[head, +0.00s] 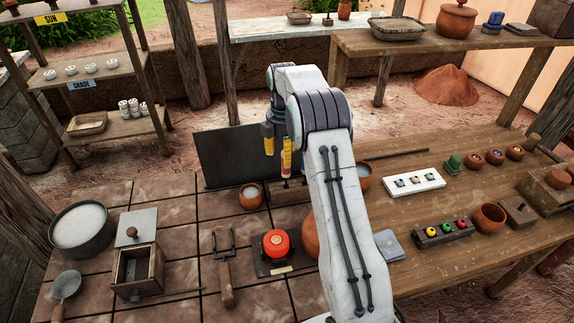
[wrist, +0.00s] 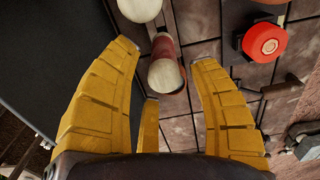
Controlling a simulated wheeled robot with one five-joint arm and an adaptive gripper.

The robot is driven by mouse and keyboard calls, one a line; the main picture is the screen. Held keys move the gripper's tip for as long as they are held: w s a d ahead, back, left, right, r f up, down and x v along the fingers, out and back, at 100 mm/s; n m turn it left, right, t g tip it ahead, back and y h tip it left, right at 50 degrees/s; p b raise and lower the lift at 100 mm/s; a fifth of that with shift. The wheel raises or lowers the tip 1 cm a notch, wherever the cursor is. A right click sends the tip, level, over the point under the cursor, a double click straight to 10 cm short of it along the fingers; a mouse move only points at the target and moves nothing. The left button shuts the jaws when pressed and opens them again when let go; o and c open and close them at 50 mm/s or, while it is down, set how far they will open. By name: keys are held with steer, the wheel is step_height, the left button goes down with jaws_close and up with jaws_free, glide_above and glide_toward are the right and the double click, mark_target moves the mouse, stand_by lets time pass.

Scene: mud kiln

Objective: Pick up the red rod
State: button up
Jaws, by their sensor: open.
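In the wrist view a short red rod (wrist: 163,46) with a pale rounded end lies ahead of my gripper, between and just beyond its fingertips. My gripper (wrist: 165,58) is open, with one yellow finger on each side and nothing between the pads. I cannot tell how high the fingers are above the rod. In the head view my gripper (head: 279,158) hangs in front of the dark upright panel (head: 250,155), over the far part of the tiled top.
A red button (head: 276,242) on a dark base and a clay cup (head: 251,196) stand near my gripper. A pale round thing (wrist: 140,8) shows beyond the rod.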

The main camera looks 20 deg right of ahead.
mark_target(286, 170)
steer(key=shift+s+d+f+p, duration=0.15)
steer(key=shift+f+p, duration=0.25)
steer(key=shift+f, duration=1.3)
steer(key=shift+s+d+f+p, duration=0.15)
steer(key=shift+f+p, duration=0.2)
steer(key=shift+f, duration=1.3)
steer(key=shift+a, duration=0.1)
steer(key=shift+c, duration=0.3)
jaws_close()
